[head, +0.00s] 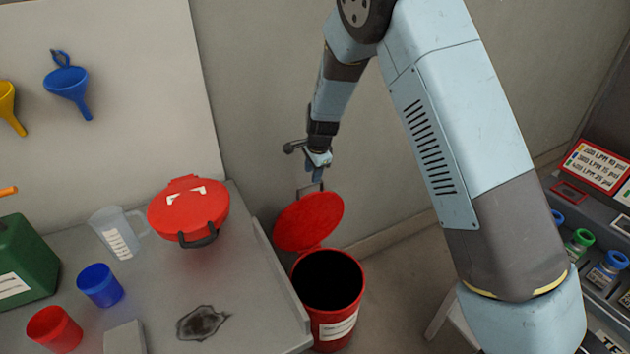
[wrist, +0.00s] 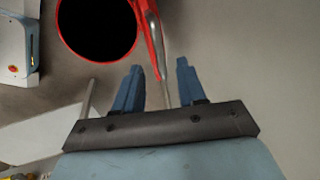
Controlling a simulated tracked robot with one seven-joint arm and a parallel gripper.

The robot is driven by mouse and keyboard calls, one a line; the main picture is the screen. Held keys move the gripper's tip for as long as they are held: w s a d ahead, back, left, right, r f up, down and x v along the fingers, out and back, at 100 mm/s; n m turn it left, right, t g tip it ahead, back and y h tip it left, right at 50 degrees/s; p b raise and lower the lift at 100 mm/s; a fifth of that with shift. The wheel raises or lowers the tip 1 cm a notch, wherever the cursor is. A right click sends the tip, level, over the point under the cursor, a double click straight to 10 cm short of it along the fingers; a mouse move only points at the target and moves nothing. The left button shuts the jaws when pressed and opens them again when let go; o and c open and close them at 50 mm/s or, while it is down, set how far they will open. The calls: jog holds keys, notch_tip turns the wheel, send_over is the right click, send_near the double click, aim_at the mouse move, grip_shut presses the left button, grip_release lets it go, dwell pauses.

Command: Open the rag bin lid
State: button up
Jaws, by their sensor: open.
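The red rag bin (head: 335,325) stands on the floor at the right end of the workbench. Its red lid (head: 310,222) is raised and tilted back, so the dark inside of the bin shows. My gripper (head: 316,178) is just above the lid's upper edge, by the lid's handle. In the wrist view my gripper (wrist: 155,80) is open, with its two blue fingers on either side of the lid's edge and handle (wrist: 165,85). The round black bin opening (wrist: 97,22) shows at the top. I cannot tell whether a finger touches the lid.
The grey workbench (head: 255,315) is left of the bin and holds a red lidded pan (head: 188,208), a clear jug (head: 118,232), a blue cup (head: 100,285), a red cup (head: 54,329) and a green can (head: 22,262). The wall is close behind the lid.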

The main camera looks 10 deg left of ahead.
aim_at(312, 185)
jog(key=shift+x, duration=2.35)
jog(key=shift+c, duration=0.3)
grip_shut()
